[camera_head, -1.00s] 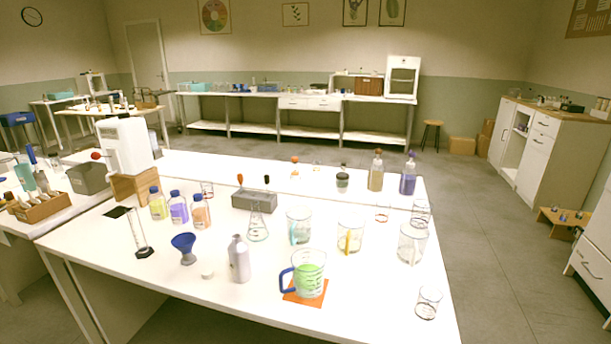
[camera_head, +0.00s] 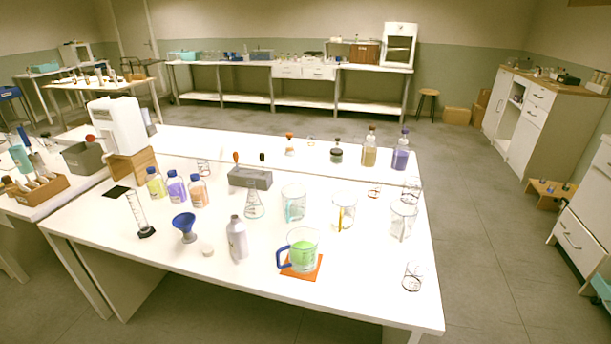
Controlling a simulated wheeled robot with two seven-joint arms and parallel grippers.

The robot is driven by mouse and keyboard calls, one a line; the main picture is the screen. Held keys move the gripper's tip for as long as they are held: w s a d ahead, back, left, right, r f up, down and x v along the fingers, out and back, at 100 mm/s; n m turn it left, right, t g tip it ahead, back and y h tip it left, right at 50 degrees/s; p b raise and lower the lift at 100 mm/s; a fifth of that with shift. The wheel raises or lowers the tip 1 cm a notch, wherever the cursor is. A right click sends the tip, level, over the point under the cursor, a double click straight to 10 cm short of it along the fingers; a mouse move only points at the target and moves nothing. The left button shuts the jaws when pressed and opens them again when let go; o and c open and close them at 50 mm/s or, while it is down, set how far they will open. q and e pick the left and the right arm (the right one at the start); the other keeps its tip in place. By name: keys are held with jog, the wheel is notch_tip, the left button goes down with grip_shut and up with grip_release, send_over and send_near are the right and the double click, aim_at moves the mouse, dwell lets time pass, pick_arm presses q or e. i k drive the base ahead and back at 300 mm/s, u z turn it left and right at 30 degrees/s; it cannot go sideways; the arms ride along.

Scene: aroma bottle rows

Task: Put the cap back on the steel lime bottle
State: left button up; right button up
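The steel bottle (camera_head: 237,239) stands upright near the front edge of the white table, with its narrow neck bare. A small pale cap (camera_head: 207,251) lies on the table just left of the bottle. Any lime label on the bottle is too small to make out. Neither of my grippers shows in the head view.
A blue funnel (camera_head: 185,226) and a graduated cylinder (camera_head: 139,216) stand left of the cap. A blue-handled jug of green liquid (camera_head: 303,250) sits on an orange mat (camera_head: 316,273) to the right. Glass beakers (camera_head: 293,203) stand behind. The table front (camera_head: 170,255) is clear.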

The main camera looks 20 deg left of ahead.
aim_at(238, 235)
jog(key=u, duration=2.75)
jog(key=i, duration=1.6)
